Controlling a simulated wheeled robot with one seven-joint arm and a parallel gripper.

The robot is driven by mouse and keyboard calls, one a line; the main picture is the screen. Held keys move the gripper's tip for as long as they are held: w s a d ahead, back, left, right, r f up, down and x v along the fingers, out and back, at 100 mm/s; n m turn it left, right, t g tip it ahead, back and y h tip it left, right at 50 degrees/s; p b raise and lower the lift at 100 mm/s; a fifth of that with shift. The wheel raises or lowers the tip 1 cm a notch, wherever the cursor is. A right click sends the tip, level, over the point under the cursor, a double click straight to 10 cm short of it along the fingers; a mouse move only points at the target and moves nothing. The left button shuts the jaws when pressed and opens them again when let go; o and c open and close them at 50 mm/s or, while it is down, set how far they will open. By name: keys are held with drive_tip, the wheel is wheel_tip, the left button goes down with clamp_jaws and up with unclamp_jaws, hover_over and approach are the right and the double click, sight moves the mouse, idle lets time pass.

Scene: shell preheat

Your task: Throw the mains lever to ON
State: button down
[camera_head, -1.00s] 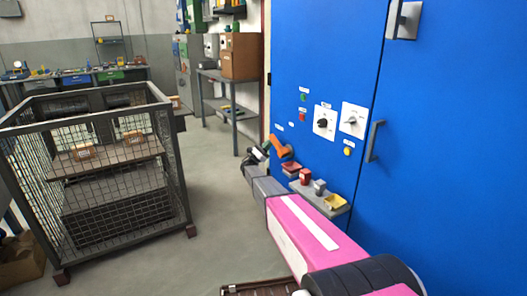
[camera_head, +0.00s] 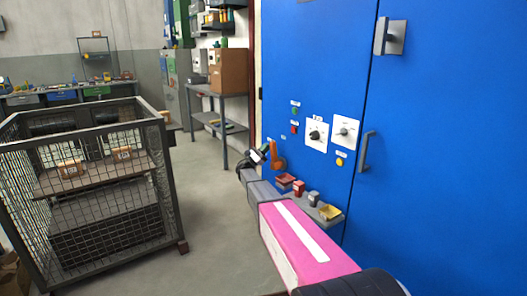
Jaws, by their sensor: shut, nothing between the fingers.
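A grey metal lever on a light plate (camera_head: 391,37) sits high on the blue cabinet, right of the door seam. It looks like the mains lever; its label and ON mark cannot be read. My arm reaches forward from the bottom, low along the cabinet front. My gripper (camera_head: 262,154) is at its far end, small and partly hidden, shut and empty. It is far below and left of the lever, well apart from it. An orange piece (camera_head: 278,158) shows beside the gripper; I cannot tell what it belongs to.
Two rotary switches (camera_head: 316,135) (camera_head: 346,132), small buttons and a door handle (camera_head: 366,152) are on the cabinet. A small shelf (camera_head: 322,211) with red, grey and yellow items sticks out below. A mesh cage (camera_head: 177,190) stands left; the floor between is clear.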

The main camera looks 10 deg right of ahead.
drive_tip(key=shift+s+d+r+m+g, duration=0.25)
drive_tip(key=shift+s+m+g, duration=0.25)
drive_tip(key=shift+m+g, duration=0.35)
drive_tip(key=shift+s+d+r+m+g, duration=0.15)
drive_tip(key=shift+s+r+m+g, duration=0.1)
drive_tip(key=shift+s+m+g, duration=0.4)
drive_tip(key=shift+w, duration=0.1)
